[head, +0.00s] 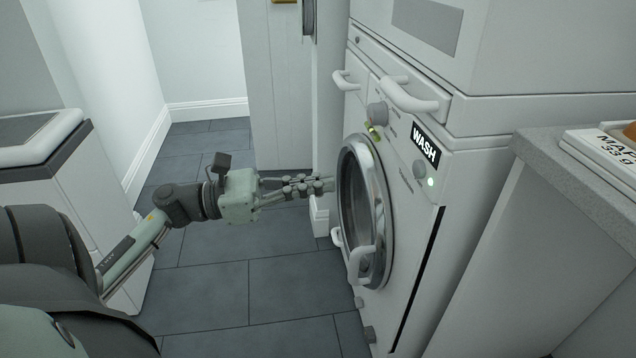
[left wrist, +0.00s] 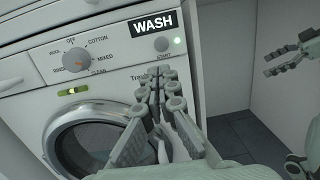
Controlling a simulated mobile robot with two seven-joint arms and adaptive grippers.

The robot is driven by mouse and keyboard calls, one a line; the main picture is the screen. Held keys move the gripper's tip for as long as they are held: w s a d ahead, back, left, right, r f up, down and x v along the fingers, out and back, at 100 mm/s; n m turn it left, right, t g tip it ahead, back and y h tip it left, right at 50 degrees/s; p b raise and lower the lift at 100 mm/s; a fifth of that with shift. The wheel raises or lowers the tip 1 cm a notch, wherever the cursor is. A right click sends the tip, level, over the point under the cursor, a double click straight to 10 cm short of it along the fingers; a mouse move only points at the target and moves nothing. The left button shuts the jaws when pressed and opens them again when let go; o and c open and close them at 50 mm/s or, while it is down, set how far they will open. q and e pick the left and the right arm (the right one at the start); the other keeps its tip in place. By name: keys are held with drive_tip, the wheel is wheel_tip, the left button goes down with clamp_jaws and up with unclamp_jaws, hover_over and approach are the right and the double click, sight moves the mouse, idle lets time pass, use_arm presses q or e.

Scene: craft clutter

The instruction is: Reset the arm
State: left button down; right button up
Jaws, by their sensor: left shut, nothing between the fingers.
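My left arm reaches in from the left in the head view. My left gripper (head: 328,184) is shut and empty, its fingertips pointing at the washing machine (head: 400,215) and just in front of its round door (head: 362,205). In the left wrist view the same gripper (left wrist: 163,78) shows with its fingers together, in front of the machine's panel; whether it touches cannot be told. My right gripper (left wrist: 270,64) shows at the right edge of that view, with its fingers apart and nothing between them. The head view does not show it.
The machine carries a WASH label (head: 425,144), a dial (left wrist: 76,59) and a lit green light (left wrist: 177,41). A grey counter (head: 580,180) stands at the right, a white cabinet (head: 60,190) at the left. The tiled floor (head: 215,285) between is clear.

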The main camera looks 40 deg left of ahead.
idle(0.4)
